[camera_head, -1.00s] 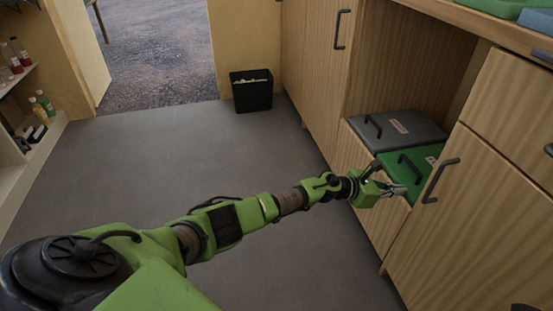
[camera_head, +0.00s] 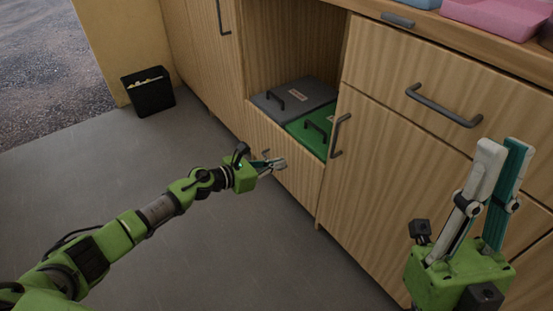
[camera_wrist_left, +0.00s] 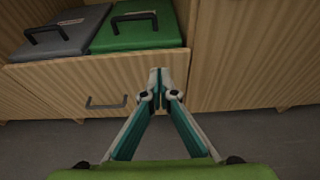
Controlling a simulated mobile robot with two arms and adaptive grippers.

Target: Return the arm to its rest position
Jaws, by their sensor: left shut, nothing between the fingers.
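My left gripper (camera_head: 277,164) is shut and empty, in front of the pulled-out wooden drawer (camera_head: 290,165) under the counter. In the left wrist view its fingertips (camera_wrist_left: 160,75) meet in front of the drawer front, to the right of the drawer's grey handle (camera_wrist_left: 106,103). The left arm reaches in from the lower left, over the floor. My right gripper (camera_head: 506,148) points upward at the right, in front of the cabinet. Its fingers stand close together, and I cannot tell whether they touch.
The drawer holds bins with a grey lid (camera_head: 300,92) and a green lid (camera_head: 308,128). A cabinet door (camera_head: 385,180) and an upper drawer (camera_head: 400,75) are on the right. A black waste bin (camera_head: 150,96) stands by the wall. The floor (camera_head: 130,170) on the left is clear.

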